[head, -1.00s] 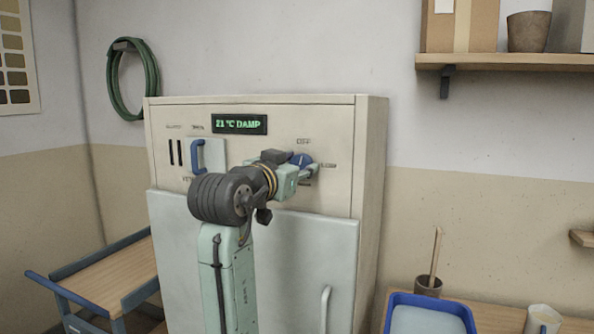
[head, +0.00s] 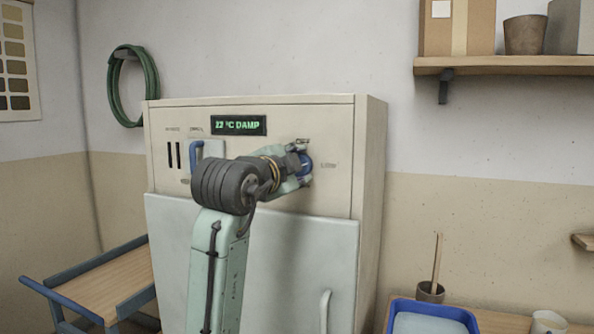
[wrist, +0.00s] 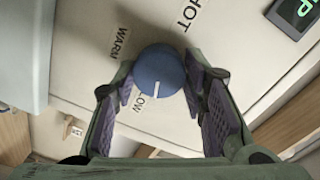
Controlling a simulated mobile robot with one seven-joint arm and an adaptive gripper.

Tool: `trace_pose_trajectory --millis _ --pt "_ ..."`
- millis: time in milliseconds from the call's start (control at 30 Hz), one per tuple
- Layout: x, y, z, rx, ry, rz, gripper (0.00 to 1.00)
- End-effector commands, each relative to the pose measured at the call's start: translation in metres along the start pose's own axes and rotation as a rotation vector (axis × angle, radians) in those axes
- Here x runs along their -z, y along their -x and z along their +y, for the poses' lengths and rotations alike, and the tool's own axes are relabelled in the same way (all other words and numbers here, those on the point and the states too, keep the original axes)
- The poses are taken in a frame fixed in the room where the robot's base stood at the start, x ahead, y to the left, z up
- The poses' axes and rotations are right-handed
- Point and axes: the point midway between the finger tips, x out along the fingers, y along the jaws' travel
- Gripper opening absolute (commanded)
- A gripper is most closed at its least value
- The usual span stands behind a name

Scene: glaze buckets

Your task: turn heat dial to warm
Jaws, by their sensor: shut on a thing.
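The heat dial is a round blue knob on the upper right of the cream cabinet's panel; it shows in the wrist view (wrist: 159,72) and partly in the head view (head: 306,164). Its white pointer line faces the LOW label (wrist: 148,104). The WARM label (wrist: 121,44) and HOT label (wrist: 190,14) lie farther round the dial. My gripper (wrist: 162,80) is shut on the dial, one finger on each side; in the head view (head: 303,165) its fingers sit above and below the knob. The OFF label is mostly hidden behind my gripper.
The cabinet display (head: 238,125) reads 22 °C DAMP. A blue-handled plate (head: 198,155) sits left of my arm on the panel. A cart (head: 95,280) stands at left, a blue tray (head: 395,318) at lower right, and a shelf (head: 500,66) hangs at upper right.

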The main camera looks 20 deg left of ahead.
Motion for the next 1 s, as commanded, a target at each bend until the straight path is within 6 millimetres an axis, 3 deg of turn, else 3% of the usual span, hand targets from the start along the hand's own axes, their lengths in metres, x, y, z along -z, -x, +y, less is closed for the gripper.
trace_pose_trajectory --millis 1000 --pt "-0.0002 0.0 0.003 0.007 -0.965 -0.059 0.11"
